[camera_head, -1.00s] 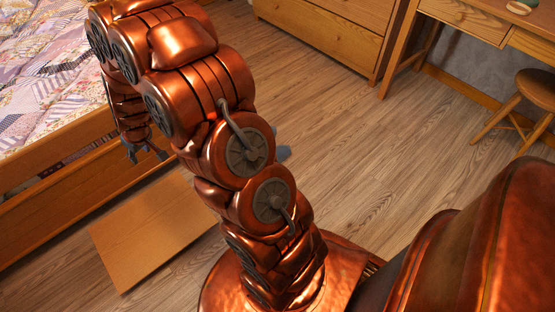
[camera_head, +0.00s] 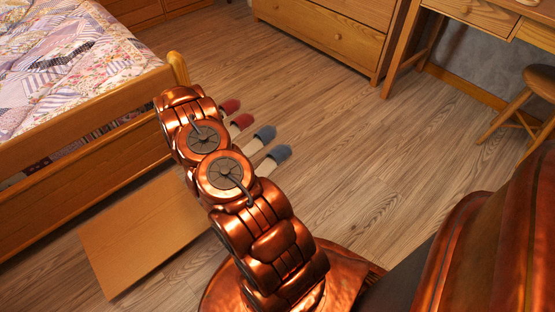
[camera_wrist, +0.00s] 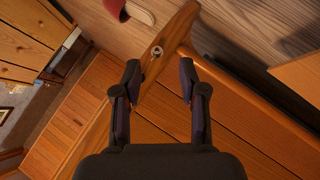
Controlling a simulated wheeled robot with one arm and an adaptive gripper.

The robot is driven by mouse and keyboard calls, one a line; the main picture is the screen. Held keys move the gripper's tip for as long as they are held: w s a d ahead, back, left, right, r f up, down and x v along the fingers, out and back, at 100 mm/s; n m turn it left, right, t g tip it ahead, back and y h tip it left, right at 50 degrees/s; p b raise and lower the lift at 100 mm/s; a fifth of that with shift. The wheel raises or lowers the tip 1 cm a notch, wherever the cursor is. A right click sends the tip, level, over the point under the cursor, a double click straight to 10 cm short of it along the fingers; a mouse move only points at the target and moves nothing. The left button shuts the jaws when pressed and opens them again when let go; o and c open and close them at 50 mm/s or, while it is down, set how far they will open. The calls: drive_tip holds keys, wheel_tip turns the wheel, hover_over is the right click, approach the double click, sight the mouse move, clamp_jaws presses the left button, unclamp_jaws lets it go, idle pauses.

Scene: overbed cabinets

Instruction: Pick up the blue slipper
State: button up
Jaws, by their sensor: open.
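Two blue slippers lie side by side on the wood floor in the head view, the upper blue slipper (camera_head: 265,134) and the lower blue slipper (camera_head: 279,153). Pale insoles show at their left ends, partly behind my arm. Two red slippers, one upper (camera_head: 230,106) and one lower (camera_head: 241,122), lie above them in the row. My gripper is hidden behind my arm in the head view. In the wrist view my gripper (camera_wrist: 160,74) is open and empty, with a wooden bed post beyond its fingers. Part of a red slipper (camera_wrist: 116,8) shows at the top; no blue slipper shows there.
The wooden bed (camera_head: 90,100) with a patchwork quilt is at left. A flat wooden panel (camera_head: 140,240) is low beside it. A chest of drawers (camera_head: 325,32), a desk (camera_head: 470,12) and a stool (camera_head: 540,82) stand at upper right. The middle floor is clear.

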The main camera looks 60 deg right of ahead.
drive_tip(key=s+d+f+h+b, duration=0.3)
drive_tip(key=s+d+f+h, duration=0.1)
drive_tip(key=s+d+f, duration=0.5)
drive_tip(key=n+g+h+b, duration=0.2)
drive_tip(key=h, duration=0.2)
approach(273, 153)
drive_tip(key=shift+w+d+f, duration=0.3)
drive_tip(key=shift+d, duration=0.2)
drive_tip(key=shift+w+d+f, duration=0.3)
drive_tip(key=shift+d, duration=0.15)
drive_tip(key=shift+s+d+n, duration=0.15)
drive_tip(key=shift+d+n, duration=0.05)
drive_tip(key=shift+n, duration=0.1)
drive_tip(key=shift+b+x, duration=0.6)
drive_tip(key=shift+x, duration=0.8)
drive_tip(key=b+x, duration=0.1)
drive_tip(key=x, duration=0.3)
drive_tip(key=shift+s+b, duration=0.25)
drive_tip(key=shift+b, duration=0.15)
drive_tip(key=shift+w+d, duration=0.2)
drive_tip(key=shift+d, duration=0.25)
drive_tip(key=shift+c, duration=0.3)
clamp_jaws()
